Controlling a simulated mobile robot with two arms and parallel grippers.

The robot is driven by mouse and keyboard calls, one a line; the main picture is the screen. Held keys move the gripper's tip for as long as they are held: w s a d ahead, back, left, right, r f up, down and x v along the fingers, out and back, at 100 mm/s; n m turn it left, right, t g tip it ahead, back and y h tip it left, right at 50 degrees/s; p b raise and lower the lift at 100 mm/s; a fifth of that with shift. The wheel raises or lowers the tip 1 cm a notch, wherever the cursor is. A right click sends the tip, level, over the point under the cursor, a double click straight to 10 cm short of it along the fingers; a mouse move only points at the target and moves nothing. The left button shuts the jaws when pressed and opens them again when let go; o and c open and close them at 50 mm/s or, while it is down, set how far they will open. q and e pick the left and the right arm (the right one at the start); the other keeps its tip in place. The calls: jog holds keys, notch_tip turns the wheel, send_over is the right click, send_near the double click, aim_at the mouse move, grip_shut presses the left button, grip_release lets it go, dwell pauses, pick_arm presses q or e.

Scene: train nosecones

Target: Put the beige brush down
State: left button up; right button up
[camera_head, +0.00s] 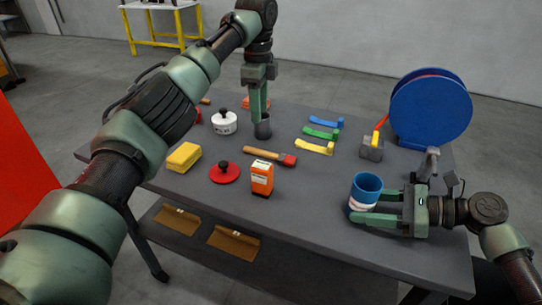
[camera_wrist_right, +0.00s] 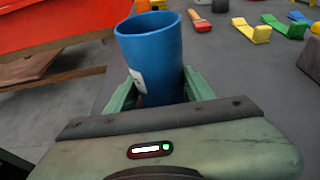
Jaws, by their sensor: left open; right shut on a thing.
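I cannot make out a clearly beige brush. A tool with a light wooden handle and a red end (camera_head: 270,156) lies on the grey table (camera_head: 330,215); I cannot tell whether it is the brush. My left gripper (camera_head: 259,112) points down, open, at a small dark grey cup (camera_head: 263,129); its fingertips are at the cup's rim, and the cup's inside is hidden. My right gripper (camera_head: 370,210) is shut on a blue cup (camera_head: 366,187) with a white label, upright near the table's front right edge. The cup also fills the right wrist view's middle (camera_wrist_right: 152,55).
A yellow sponge (camera_head: 184,157), red lidded disc (camera_head: 224,173), orange box (camera_head: 262,179) and white pot (camera_head: 223,122) stand left of centre. Blue, green and yellow (camera_head: 315,147) scrapers lie right of centre. A grey block (camera_head: 371,148) and big blue disc (camera_head: 431,107) stand at right.

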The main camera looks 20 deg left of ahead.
pick_arm(q)
jog(key=m, duration=0.1)
send_over(257, 150)
jog(key=f, duration=0.6)
jog(key=shift+w+d+f, duration=0.2)
jog(key=shift+w+f, duration=0.05)
jog(key=shift+w, duration=0.15)
jog(key=f, duration=0.5)
jog(key=shift+s+a+f, duration=0.25)
jog(key=shift+s+f, duration=0.05)
jog(key=shift+s, duration=0.05)
grip_shut()
